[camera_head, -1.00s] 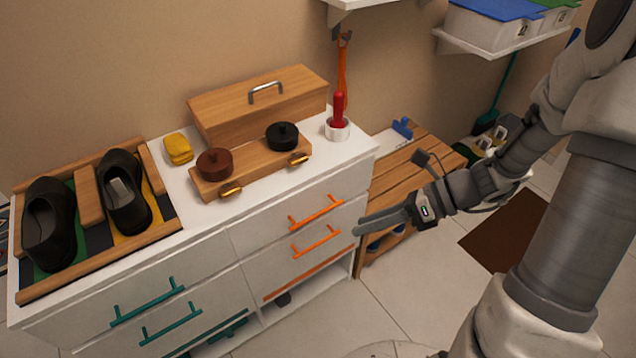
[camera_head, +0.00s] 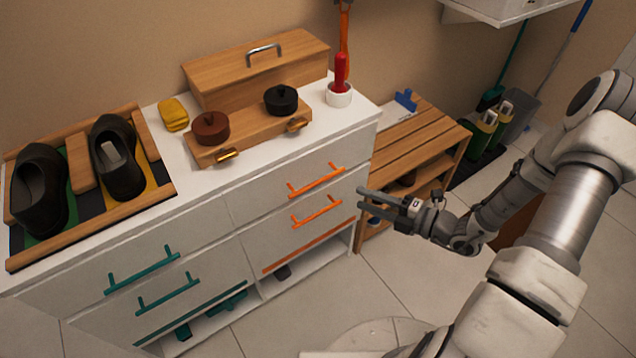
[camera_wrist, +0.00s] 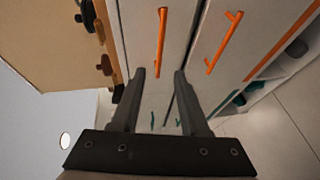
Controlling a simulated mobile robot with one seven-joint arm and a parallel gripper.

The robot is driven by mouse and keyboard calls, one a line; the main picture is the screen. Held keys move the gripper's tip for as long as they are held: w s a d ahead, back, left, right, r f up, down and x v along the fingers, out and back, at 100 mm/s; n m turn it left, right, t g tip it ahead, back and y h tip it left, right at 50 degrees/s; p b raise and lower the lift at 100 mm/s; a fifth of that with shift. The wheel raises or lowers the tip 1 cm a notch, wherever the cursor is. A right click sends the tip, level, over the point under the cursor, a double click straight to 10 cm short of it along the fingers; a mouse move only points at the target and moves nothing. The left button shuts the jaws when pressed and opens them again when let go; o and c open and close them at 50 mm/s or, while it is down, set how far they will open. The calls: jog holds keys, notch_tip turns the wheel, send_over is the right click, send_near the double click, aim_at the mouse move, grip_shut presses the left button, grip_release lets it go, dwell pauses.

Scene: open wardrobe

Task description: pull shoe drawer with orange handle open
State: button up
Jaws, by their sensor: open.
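The white cabinet (camera_head: 215,225) has two drawers with orange handles on its right side. The upper orange handle (camera_head: 316,181) and the lower orange handle (camera_head: 316,208) both sit on shut drawer fronts. In the wrist view the upper handle (camera_wrist: 162,42) is ahead of the fingers, near the middle, and the lower handle (camera_wrist: 224,42) is to its right. My gripper (camera_head: 361,199) is open and empty, to the right of both handles and apart from them. Its fingers (camera_wrist: 160,75) point toward the cabinet front.
Two teal handles (camera_head: 142,270) are on the cabinet's left drawers. Shoes (camera_head: 118,160), a wooden box (camera_head: 255,70) and a red-handled brush (camera_head: 340,75) stand on top. A slatted wooden rack (camera_head: 425,140) stands right of the cabinet. Floor in front is clear.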

aim_at(318, 181)
jog(key=b+x, duration=0.1)
jog(key=x, duration=1.3)
jog(key=shift+a+f+b, duration=0.1)
jog(key=shift+b, duration=0.3)
grip_shut()
dwell(0.5)
